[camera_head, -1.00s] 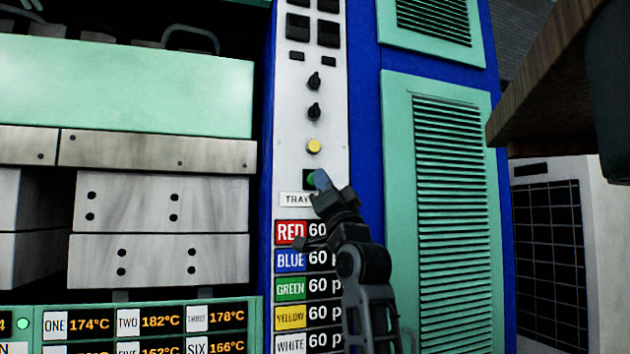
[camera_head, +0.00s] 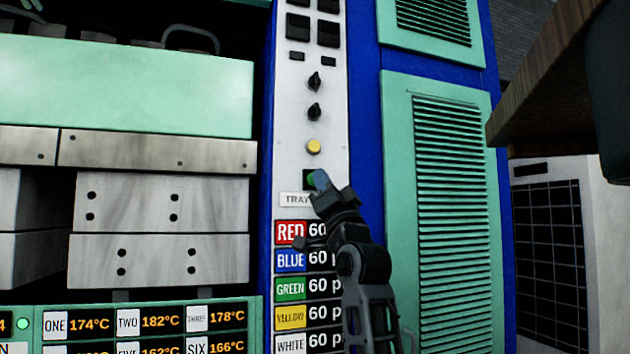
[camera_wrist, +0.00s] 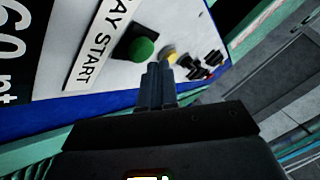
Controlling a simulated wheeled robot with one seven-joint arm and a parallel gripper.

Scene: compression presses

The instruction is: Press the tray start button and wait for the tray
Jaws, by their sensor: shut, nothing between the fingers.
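The green tray start button (camera_head: 311,179) sits in a black square on the white control panel, above a label reading "TRAY", partly covered by my gripper. In the wrist view the green button (camera_wrist: 142,49) shows clearly beside the "TRAY START" label (camera_wrist: 97,46). No tray can be made out for certain.
A yellow button (camera_head: 314,146) and black knobs (camera_head: 314,112) sit above on the panel. Colour labels (camera_head: 290,261) run below. The press with metal blocks (camera_head: 160,203) stands at left. A brown wooden edge (camera_head: 540,85) juts in at upper right.

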